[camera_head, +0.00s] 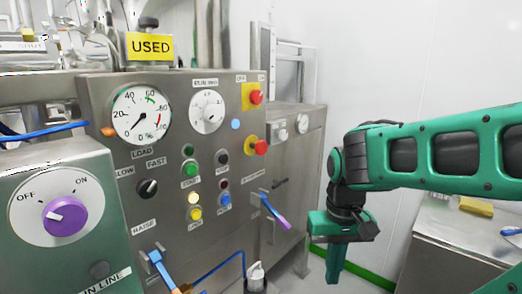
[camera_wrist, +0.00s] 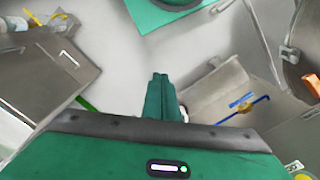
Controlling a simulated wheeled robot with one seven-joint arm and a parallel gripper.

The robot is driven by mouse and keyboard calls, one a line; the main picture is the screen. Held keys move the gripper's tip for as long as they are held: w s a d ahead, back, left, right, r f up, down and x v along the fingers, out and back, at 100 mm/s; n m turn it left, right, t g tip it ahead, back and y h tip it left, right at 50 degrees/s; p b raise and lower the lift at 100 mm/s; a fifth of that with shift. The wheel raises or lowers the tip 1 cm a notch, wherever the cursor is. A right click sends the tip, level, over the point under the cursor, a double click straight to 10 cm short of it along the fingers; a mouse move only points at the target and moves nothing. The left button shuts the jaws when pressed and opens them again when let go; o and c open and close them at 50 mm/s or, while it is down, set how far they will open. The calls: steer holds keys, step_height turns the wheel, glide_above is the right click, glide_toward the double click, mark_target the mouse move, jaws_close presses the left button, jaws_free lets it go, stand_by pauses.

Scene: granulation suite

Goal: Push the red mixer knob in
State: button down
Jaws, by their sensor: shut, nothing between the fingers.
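Two red knobs stand out from the right part of the steel control panel (camera_head: 165,190) in the head view. The upper red knob (camera_head: 256,97) is on a yellow plate, and the lower red knob (camera_head: 261,147) is on another yellow plate. The labels are too small to tell which is the mixer knob. My gripper (camera_head: 335,274) points down, to the right of and below both knobs, apart from the panel. Its green fingers (camera_wrist: 160,84) are shut and empty in the wrist view. I cannot make out either red knob in the wrist view.
A grey box with a purple knob (camera_head: 65,215) stands at the near left. A blue-and-purple lever (camera_head: 274,211) and a blue handle (camera_head: 160,268) stick out low on the panel. A steel table (camera_head: 465,235) stands at right. Open space lies between panel and gripper.

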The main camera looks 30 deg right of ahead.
steer(key=w+d+r+m+t+h, duration=0.2)
steer(key=w+r+m+t, duration=0.4)
steer(key=w+r, duration=2)
step_height(320, 180, up, 3)
steer(key=shift+d+r+t, duration=0.1)
steer(key=shift+d+t, duration=0.4)
steer(key=shift+d, duration=0.2)
